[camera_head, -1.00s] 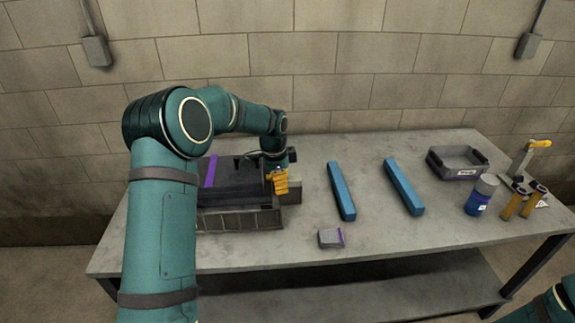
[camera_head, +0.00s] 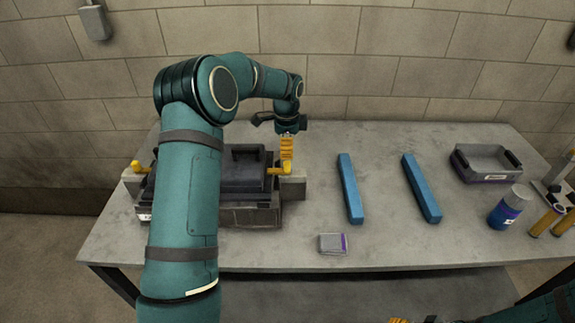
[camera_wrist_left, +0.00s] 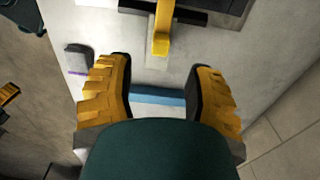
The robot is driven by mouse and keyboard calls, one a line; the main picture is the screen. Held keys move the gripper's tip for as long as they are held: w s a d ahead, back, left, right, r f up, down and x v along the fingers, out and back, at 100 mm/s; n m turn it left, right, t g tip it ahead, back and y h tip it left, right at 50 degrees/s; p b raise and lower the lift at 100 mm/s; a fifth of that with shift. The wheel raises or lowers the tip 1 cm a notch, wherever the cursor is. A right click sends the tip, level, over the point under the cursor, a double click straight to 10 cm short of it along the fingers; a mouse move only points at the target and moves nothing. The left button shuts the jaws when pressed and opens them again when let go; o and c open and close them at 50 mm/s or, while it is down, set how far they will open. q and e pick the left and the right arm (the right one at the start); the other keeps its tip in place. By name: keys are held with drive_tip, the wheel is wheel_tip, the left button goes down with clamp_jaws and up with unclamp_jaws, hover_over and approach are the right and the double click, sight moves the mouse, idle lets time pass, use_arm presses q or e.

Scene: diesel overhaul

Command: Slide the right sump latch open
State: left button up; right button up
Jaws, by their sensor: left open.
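The sump (camera_head: 250,213) is a dark grey block with a raised top on the left of the table, partly hidden by my left arm. The right sump latch (camera_head: 277,171) is a yellow handle at its right end, by a light grey block. It also shows at the top of the left wrist view (camera_wrist_left: 162,35). My left gripper (camera_head: 287,150) has yellow fingers and is over the latch area. In the left wrist view its fingers (camera_wrist_left: 160,75) are apart and empty, with the handle ahead between their lines. A sliver of my right gripper (camera_head: 400,320) shows at the bottom edge.
Another yellow handle (camera_head: 138,167) is at the sump's left end. Two blue bars (camera_head: 350,190) and a small grey box (camera_head: 332,243) lie to the right. A grey tray (camera_head: 485,178) and a blue bottle (camera_head: 506,210) stand farther right. Bare table lies between them.

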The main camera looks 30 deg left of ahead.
sight(288, 163)
use_arm(q)
wheel_tip(288, 163, down, 7)
drive_tip(key=shift+f, duration=0.2)
idle(0.3)
clamp_jaws()
drive_tip(key=shift+d, duration=0.1)
